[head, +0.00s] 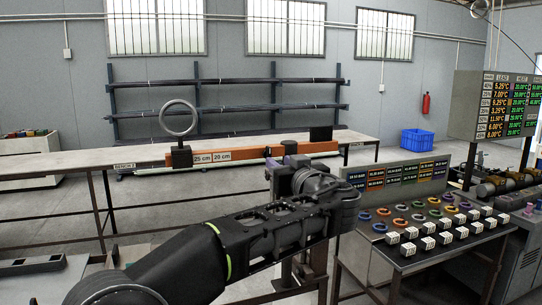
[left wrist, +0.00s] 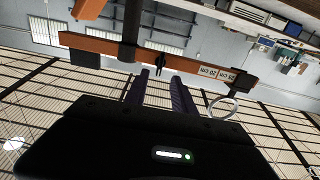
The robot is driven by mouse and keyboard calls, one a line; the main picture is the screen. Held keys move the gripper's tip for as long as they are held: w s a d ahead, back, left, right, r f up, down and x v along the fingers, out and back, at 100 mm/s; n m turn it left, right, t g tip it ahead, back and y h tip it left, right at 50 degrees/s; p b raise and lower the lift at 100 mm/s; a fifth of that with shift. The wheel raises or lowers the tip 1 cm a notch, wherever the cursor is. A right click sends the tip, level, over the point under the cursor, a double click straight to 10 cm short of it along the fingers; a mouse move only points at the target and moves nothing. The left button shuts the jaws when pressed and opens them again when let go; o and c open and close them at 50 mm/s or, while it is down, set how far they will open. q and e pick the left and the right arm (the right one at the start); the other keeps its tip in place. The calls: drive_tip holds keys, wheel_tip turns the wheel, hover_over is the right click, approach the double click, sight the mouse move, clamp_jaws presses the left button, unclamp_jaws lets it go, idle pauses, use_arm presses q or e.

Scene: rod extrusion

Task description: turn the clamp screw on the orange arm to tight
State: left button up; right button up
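The orange arm (head: 249,154) lies level over the long bench, with 25 cm and 20 cm labels. A ring on a dark block (head: 180,157) is at its left end and a black plate (head: 320,133) near its right end. A dark round post or knob (head: 290,147) is at its middle. In the left wrist view the orange arm (left wrist: 95,45) crosses beyond my fingers. A small dark piece (left wrist: 160,63) there may be the clamp screw; I cannot tell. My left gripper (left wrist: 160,75) is open and empty, apart from the arm. My right gripper is out of view.
The long bench (head: 130,160) runs behind my left arm. At the right stands a table with colored rings and white blocks (head: 430,240). A blue crate (head: 417,140) is on the floor.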

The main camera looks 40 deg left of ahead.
sight(270, 155)
use_arm(q)
drive_tip(key=p+x, duration=0.3)
drive_tip(key=x, duration=0.3)
drive_tip(key=shift+w+a+r+p, duration=0.15)
drive_tip(key=shift+w+a+p, duration=0.15)
drive_tip(key=shift+p, duration=0.1)
drive_tip(key=shift+w+a, duration=0.1)
drive_tip(key=shift+a, duration=0.15)
drive_tip(key=shift+c, duration=0.5)
clamp_jaws()
